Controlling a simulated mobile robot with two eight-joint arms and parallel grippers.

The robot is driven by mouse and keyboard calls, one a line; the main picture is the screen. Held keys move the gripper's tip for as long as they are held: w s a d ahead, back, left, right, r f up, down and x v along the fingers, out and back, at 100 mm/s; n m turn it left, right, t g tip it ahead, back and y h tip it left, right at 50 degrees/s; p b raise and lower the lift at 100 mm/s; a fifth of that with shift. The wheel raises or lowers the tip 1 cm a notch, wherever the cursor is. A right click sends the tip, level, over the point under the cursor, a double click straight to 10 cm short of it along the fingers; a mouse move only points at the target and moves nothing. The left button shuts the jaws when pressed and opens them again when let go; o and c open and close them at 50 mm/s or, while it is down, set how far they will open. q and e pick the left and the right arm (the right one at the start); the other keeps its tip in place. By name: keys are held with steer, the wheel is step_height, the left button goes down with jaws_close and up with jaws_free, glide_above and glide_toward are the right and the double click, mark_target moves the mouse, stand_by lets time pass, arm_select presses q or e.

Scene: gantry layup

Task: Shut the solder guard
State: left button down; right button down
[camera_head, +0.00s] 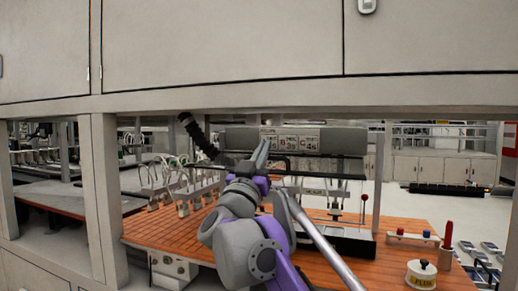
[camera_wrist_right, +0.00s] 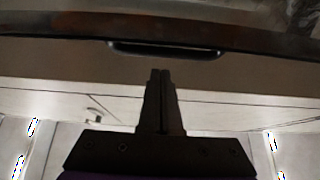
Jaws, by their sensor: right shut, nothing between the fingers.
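The solder station has a grey hood (camera_head: 345,141) with labels on its front, above a black base tray (camera_head: 352,246) on the orange bench. A dark see-through panel with a dark lower edge (camera_head: 335,177), apparently the solder guard, hangs under the hood, with a gap down to the tray. My right gripper (camera_head: 262,152) is shut and empty at the left part of the hood and guard, its fingers pointing up. In the right wrist view a dark bar with a handle (camera_wrist_right: 165,49) lies just beyond the shut fingertips (camera_wrist_right: 161,73). I cannot tell whether they touch. My left gripper is not in view.
The orange bench (camera_head: 165,228) carries wire stands (camera_head: 185,190) at left. At right are a red stick (camera_head: 448,235) and a white flux pot (camera_head: 421,274). A grey overhead beam (camera_head: 300,96) crosses above.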

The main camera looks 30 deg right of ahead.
steer(key=shift+d+f, duration=0.1)
steer(key=shift+f, duration=0.6)
